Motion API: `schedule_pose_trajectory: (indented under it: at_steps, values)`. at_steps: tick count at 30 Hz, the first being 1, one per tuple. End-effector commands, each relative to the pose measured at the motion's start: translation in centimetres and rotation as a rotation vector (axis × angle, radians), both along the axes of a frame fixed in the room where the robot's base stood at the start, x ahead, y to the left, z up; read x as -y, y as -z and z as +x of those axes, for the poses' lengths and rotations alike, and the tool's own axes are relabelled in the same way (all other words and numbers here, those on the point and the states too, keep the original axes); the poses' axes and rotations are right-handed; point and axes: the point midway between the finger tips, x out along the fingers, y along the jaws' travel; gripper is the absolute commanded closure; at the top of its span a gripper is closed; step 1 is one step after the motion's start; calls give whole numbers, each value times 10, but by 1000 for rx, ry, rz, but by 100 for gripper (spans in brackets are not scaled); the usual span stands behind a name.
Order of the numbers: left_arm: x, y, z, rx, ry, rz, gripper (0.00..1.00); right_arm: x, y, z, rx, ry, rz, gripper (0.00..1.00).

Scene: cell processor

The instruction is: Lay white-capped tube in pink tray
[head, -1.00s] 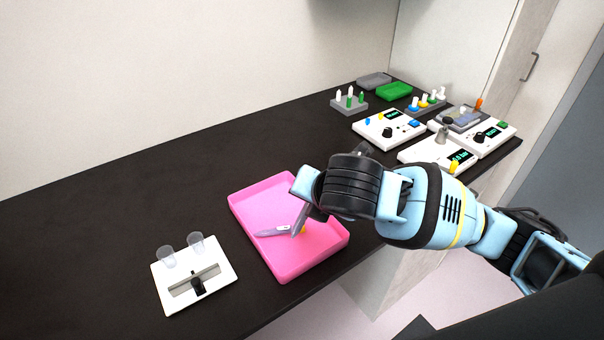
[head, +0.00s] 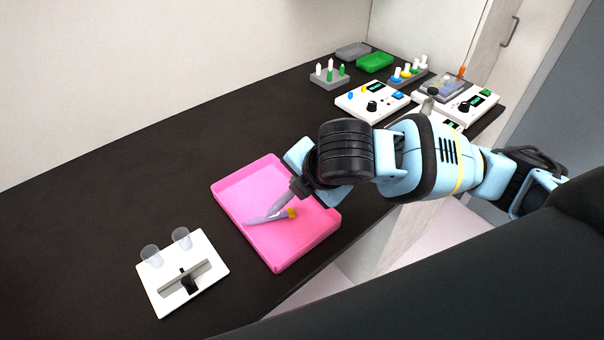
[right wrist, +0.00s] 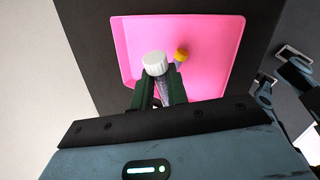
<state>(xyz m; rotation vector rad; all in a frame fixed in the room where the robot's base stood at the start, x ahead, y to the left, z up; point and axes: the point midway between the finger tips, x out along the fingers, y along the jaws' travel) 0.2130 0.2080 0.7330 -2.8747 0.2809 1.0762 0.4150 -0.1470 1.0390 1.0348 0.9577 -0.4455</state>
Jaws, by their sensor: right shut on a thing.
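The pink tray (head: 236,184) lies on the dark counter in the head view. My right gripper (head: 282,203) is over the tray. In the right wrist view my right gripper (right wrist: 160,88) is shut on the white-capped tube (right wrist: 155,63), with the white cap facing the camera. In the head view the arm hides that cap, and I cannot tell whether the held tube touches the tray floor. My left gripper is not in view.
A white plate with two clear cups (head: 205,295) stands left of the tray. At the back right are a grey rack of tubes (head: 329,81), a green tray (head: 375,62), a grey tray (head: 353,51) and white devices (head: 373,102). The counter behind the tray is clear.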

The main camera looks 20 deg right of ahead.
Motion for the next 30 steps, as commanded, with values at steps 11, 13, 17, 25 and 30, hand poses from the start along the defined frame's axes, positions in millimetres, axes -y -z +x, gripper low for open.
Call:
schedule_pose_trajectory:
  at_steps: [11, 13, 17, 25, 30]
  values:
    - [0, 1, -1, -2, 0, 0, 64, 0, 47, -1, -4, 0, -1, 100]
    - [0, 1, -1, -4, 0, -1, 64, 0, 54, 0, -2, 0, 0, 100]
    - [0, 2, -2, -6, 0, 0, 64, 0, 65, 0, -2, 0, -1, 100]
    - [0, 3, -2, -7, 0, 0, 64, 0, 74, 0, 1, -1, 0, 100]
    - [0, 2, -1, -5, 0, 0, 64, 0, 74, 0, 1, -1, 0, 100]
